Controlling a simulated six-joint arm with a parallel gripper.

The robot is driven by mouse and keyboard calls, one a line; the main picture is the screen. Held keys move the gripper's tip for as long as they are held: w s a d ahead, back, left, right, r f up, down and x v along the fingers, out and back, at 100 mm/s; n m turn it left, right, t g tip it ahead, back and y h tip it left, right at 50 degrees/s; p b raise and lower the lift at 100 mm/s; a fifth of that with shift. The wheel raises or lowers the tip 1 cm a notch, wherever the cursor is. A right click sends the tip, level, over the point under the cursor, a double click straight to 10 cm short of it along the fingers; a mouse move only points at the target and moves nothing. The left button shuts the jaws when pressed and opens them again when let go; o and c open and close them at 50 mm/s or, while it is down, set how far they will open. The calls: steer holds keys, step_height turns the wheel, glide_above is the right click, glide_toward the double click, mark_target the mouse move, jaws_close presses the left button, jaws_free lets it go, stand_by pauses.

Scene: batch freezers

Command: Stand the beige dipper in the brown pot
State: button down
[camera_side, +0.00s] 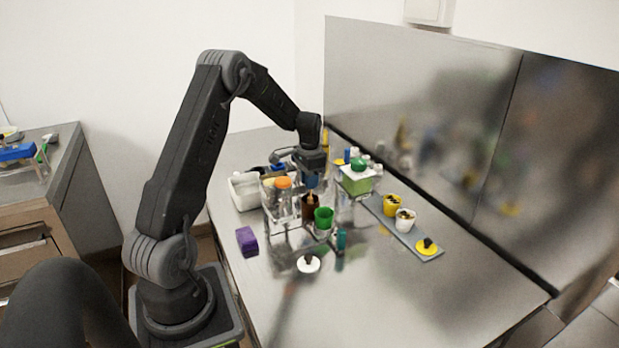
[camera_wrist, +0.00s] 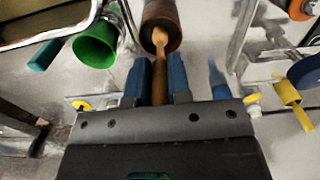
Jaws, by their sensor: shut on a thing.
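The beige dipper (camera_wrist: 159,62) is between the two blue fingers of my gripper (camera_wrist: 160,80), which is shut on its handle. The dipper's rounded end overlaps the mouth of the brown pot (camera_wrist: 174,18) in the wrist view; whether it is inside or just in front of the mouth I cannot tell. In the side view my gripper (camera_side: 312,181) points down right above the brown pot (camera_side: 308,212). The dipper is too small to make out clearly there.
A green pot (camera_side: 323,218) stands close beside the brown pot, within a clear-framed rack. An orange-lidded jar (camera_side: 284,183), a white tub (camera_side: 243,193) and a green-and-white box (camera_side: 356,181) crowd around. A purple block (camera_side: 247,240) lies left. The front of the steel table is mostly clear.

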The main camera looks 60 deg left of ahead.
steer(key=shift+f, duration=0.25)
steer(key=shift+f, duration=0.4)
steer(key=shift+f, duration=0.4)
steer(key=c, duration=1)
jaws_free()
steer(key=shift+o, duration=0.6)
steer(key=o, duration=0.4)
steer(key=shift+r, duration=3.5)
